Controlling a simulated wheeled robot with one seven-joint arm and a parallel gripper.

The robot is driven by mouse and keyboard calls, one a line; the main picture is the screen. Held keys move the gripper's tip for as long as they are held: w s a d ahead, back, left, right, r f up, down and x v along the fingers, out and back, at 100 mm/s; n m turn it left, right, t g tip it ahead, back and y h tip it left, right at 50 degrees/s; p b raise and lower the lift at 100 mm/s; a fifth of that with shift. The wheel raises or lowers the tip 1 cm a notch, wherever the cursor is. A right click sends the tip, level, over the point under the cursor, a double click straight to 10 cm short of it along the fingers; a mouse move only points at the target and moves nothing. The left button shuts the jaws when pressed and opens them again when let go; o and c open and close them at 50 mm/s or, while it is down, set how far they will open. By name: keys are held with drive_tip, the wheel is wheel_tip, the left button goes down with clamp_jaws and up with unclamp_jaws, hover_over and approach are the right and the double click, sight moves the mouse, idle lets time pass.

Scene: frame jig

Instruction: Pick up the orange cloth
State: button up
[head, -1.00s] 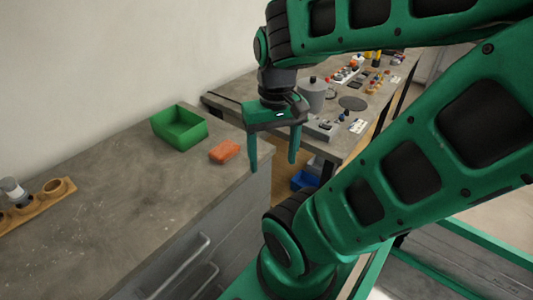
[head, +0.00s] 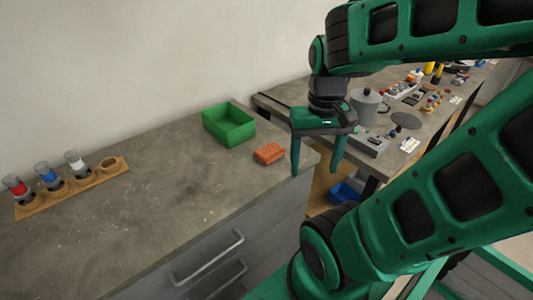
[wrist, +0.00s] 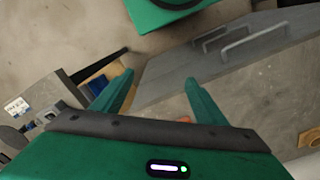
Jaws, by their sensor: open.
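The orange cloth (head: 269,153) is a small folded block lying on the grey counter near its right end, in front of the green bin. My gripper (head: 316,172) is open and empty, fingers pointing down, just right of the cloth and by the counter's end edge. In the wrist view the two fingers of my gripper (wrist: 158,92) are spread apart with nothing between them. A small bit of the orange cloth (wrist: 185,119) shows beside the right finger; the rest is hidden.
A green bin (head: 229,137) stands behind the cloth. A second bench (head: 290,97) with a grey pot (head: 365,106) stands behind my gripper. The counter's middle is clear.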

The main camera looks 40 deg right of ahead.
drive_tip(key=shift+o, duration=0.6)
drive_tip(key=m, duration=1.1)
approach(269, 149)
drive_tip(key=shift+s+a+f, duration=0.1)
drive_tip(key=shift+f, duration=2)
drive_tip(key=shift+s+f, duration=0.1)
drive_tip(key=shift+f, duration=2.05)
drive_tip(key=c, duration=1.2)
drive_tip(key=shift+r, duration=0.15)
